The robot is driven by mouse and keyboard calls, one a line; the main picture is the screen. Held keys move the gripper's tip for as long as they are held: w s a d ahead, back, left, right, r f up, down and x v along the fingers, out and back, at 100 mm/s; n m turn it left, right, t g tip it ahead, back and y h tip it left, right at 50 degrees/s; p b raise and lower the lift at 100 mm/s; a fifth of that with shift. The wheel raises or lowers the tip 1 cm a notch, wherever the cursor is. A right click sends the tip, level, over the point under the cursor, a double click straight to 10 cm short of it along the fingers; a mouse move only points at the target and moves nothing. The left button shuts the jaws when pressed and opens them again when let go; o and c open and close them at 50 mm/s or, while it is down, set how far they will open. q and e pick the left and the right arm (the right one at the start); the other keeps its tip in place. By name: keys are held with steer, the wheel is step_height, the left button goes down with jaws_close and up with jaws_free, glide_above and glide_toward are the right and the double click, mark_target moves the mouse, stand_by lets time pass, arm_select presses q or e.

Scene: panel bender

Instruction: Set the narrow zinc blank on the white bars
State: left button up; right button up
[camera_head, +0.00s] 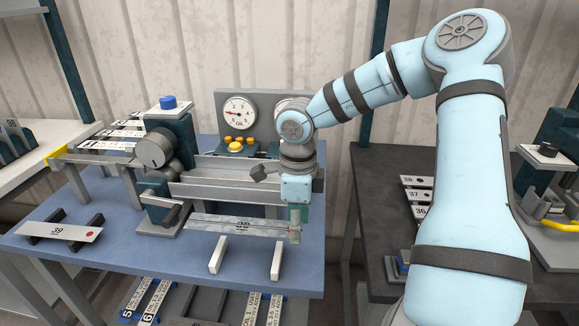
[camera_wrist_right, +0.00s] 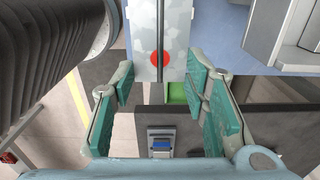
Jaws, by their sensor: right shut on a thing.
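The narrow zinc blank (camera_head: 215,222) is a mottled grey strip with a black number and a lengthwise line. My right gripper (camera_head: 295,228) is shut on its right end and holds it out to the left, roughly level. The right wrist view shows its red dot (camera_wrist_right: 160,58) close to the fingers (camera_wrist_right: 158,88). Two white bars (camera_head: 217,255) (camera_head: 277,261) stand at the front of the blue table, below and in front of the blank in the picture. The gap between blank and bars is hard to judge. My left gripper is not in view.
Another numbered plate (camera_head: 42,230) with a red dot lies on dark bars at the left of the blue table (camera_head: 130,265). The bender (camera_head: 225,185) with its gauge (camera_head: 238,112) stands behind the blank. A dark table (camera_head: 375,185) is at right.

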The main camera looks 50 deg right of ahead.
step_height(320, 180, down, 9)
steer(key=shift+w+r+b, duration=0.1)
steer(key=shift+r+b, duration=0.1)
steer(key=shift+b, duration=0.35)
steer(key=shift+f, duration=0.15)
steer(key=o, duration=1.2)
steer(key=shift+r, duration=0.4)
step_height(320, 180, up, 12)
steer(key=shift+f+p, duration=0.15)
steer(key=shift+p, duration=1)
